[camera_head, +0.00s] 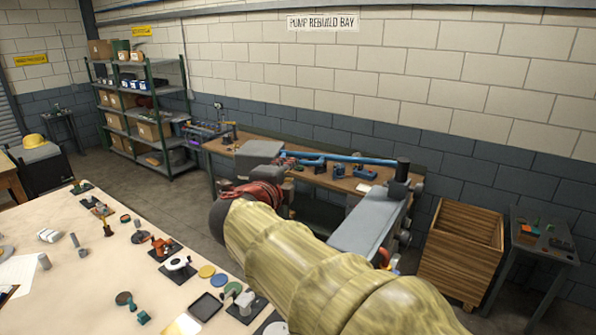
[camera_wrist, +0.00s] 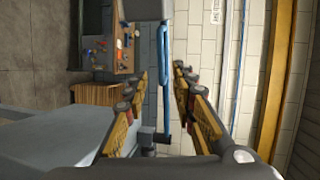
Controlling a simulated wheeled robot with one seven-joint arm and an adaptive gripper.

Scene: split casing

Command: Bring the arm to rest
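My gripper (camera_wrist: 160,74) shows in the wrist view with its two yellow-and-dark fingers spread apart. Nothing is held between them; the blue pipe (camera_wrist: 165,75) seen through the gap lies beyond. In the head view my arm, in a tan ribbed sleeve, reaches from the lower right toward the middle, over the right end of the pale table (camera_head: 95,240). I cannot make out the fingers in the head view.
A workbench (camera_head: 322,180) with blue tools stands along the wall. A wooden crate (camera_head: 462,245) and a small dark table (camera_head: 545,240) stand at right. Several small parts, including a black tray (camera_head: 206,306), lie on the pale table. A shelf (camera_head: 140,110) stands at the back left.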

